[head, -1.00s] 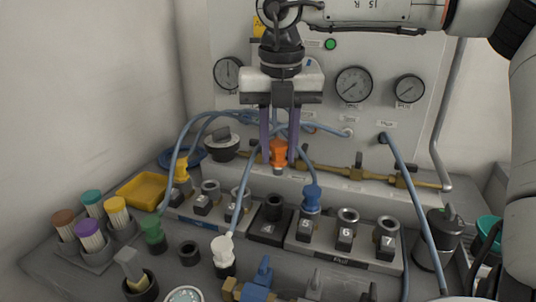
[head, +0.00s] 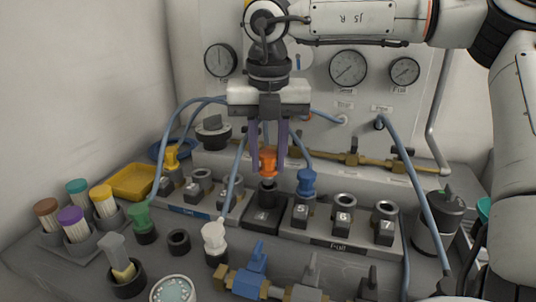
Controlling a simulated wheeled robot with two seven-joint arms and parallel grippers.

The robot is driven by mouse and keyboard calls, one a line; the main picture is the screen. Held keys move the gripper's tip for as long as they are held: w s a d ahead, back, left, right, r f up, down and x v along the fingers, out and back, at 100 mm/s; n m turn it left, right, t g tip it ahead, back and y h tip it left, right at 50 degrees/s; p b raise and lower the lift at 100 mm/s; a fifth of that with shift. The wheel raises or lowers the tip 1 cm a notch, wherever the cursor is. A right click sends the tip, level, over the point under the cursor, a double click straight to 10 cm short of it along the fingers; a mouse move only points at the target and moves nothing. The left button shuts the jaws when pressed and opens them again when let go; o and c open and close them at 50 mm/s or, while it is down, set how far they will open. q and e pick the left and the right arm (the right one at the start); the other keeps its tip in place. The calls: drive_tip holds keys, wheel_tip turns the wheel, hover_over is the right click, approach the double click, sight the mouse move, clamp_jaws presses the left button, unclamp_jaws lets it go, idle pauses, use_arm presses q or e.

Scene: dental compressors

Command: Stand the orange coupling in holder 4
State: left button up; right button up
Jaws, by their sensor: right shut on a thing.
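The orange coupling (head: 267,162) is upright between the two purple fingers of my right gripper (head: 268,167), which is shut on it. Its lower end is directly above or just at the dark socket of holder 4 (head: 263,215), the block labelled 4 in the middle of the row. I cannot tell whether its tip has entered the socket. My left gripper is not in view.
A blue coupling (head: 307,183) stands in holder 5 just right, with a hose. Holders 6 (head: 342,215) and 7 (head: 384,220) are empty. A hose and white coupling (head: 214,236) are close on the left. A gauge panel (head: 310,90) rises behind.

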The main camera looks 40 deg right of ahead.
idle(0.4)
